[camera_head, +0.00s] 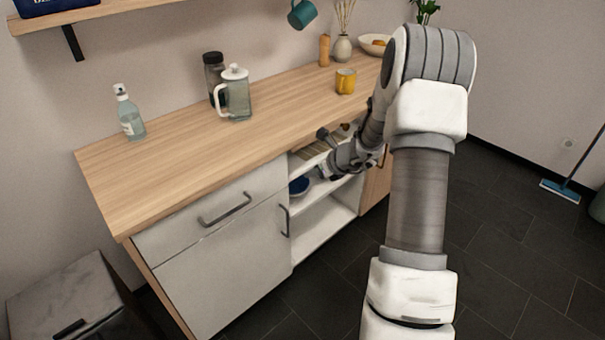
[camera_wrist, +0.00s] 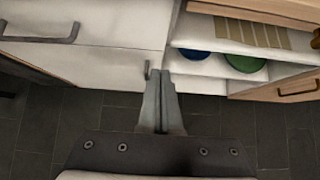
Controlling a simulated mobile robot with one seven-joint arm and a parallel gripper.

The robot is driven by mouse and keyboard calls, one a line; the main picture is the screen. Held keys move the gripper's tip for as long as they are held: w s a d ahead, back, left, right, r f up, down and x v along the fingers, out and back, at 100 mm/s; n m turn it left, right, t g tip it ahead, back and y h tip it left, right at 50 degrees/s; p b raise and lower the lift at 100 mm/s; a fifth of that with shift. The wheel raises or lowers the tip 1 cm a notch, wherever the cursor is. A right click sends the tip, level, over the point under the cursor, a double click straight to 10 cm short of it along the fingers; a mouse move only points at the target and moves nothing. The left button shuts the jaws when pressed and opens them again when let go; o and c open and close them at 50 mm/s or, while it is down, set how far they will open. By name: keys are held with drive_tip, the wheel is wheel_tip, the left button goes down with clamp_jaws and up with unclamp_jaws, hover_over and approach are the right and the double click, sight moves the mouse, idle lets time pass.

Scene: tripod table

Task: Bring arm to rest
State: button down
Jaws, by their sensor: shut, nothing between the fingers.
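My arm reaches forward over the right part of the head view, and my gripper (camera_head: 325,172) is in front of the open shelves of the cabinet (camera_head: 215,270). In the wrist view my gripper (camera_wrist: 161,75) is shut with its fingers together and nothing between them. Its fingertips lie, in that view, near the border between the white cabinet door and the open shelves. I cannot tell whether they touch the cabinet.
Shelves hold a blue bowl (camera_wrist: 196,56) and a green bowl (camera_wrist: 245,63). A bin (camera_head: 60,295) stands at left.

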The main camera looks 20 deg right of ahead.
drive_tip(key=s+a+r+n+g+y, duration=0.1)
drive_tip(key=s+a+r+n, duration=0.7)
drive_tip(key=a+r+n, duration=0.15)
drive_tip(key=s+a+r+n+g, duration=0.2)
drive_tip(key=s+a+r+n, duration=0.6)
drive_tip(key=r, duration=0.3)
drive_tip(key=s+r+n+h+p, duration=0.1)
drive_tip(key=s+r+n+h, duration=0.15)
drive_tip(key=s+n, duration=0.55)
drive_tip(key=s+r+n+h, duration=0.2)
drive_tip(key=s+r+n, duration=0.1)
drive_tip(key=s+n, duration=0.55)
wheel_tip(320, 180, up, 11)
drive_tip(key=s+m+p, duration=0.1)
drive_tip(key=m+p, duration=0.1)
drive_tip(key=p, duration=0.9)
drive_tip(key=shift+d+f, duration=0.2)
drive_tip(key=shift+d, duration=0.15)
drive_tip(key=shift+y, duration=0.25)
